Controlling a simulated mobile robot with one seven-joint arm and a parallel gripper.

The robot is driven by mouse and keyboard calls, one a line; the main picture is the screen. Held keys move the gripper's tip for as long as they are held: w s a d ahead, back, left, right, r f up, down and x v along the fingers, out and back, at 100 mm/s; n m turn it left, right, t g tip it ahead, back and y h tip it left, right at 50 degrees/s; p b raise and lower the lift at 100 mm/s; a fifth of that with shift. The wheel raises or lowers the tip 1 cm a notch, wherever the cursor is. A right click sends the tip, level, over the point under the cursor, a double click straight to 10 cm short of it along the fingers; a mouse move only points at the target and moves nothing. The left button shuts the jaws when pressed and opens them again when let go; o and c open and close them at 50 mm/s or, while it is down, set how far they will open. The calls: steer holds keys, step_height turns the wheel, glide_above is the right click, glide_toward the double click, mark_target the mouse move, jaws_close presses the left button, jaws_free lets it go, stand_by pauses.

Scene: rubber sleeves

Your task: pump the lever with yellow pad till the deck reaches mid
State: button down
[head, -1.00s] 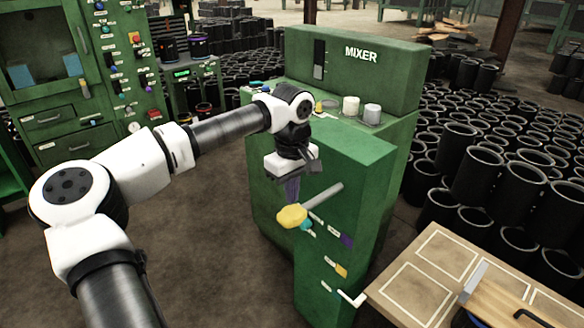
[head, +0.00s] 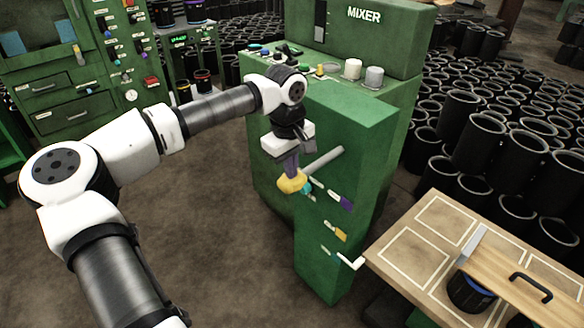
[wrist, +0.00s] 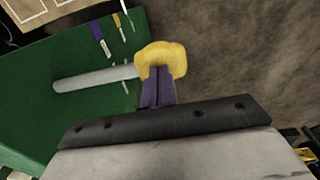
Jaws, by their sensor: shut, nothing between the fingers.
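The lever is a grey bar (head: 324,163) sticking out of the front of the green mixer cabinet (head: 345,130), with a yellow pad (head: 291,182) on its outer end. The wrist view also shows the bar (wrist: 95,78) and the pad (wrist: 165,58). My gripper (head: 291,168) points down with its purple fingers shut and empty, right above the pad. The deck cannot be made out for certain.
Purple and yellow tags (head: 346,203) and a small white-handled crank (head: 350,261) are on the cabinet front below the lever. A wooden table (head: 400,250) with outlined squares stands at the right. Black sleeves (head: 480,130) are stacked behind it. The floor at left is clear.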

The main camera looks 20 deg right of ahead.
mark_target(292, 194)
step_height(292, 194, down, 7)
steer(key=t+h+b, duration=0.1)
steer(key=h+b, duration=0.2)
steer(key=b, duration=0.6)
steer(key=shift+a, duration=0.15)
steer(key=f+b, duration=0.1)
steer(key=b, duration=0.1)
steer(key=h+b, duration=0.1)
steer(key=shift+d+f+t+h+b, duration=0.2)
steer(key=shift+f+t+h+b, duration=0.1)
steer(key=shift+f+t+b, duration=0.1)
steer(key=shift+d+f+h+b, duration=0.15)
steer(key=shift+f+h+b, duration=0.2)
steer(key=shift+b, duration=0.55)
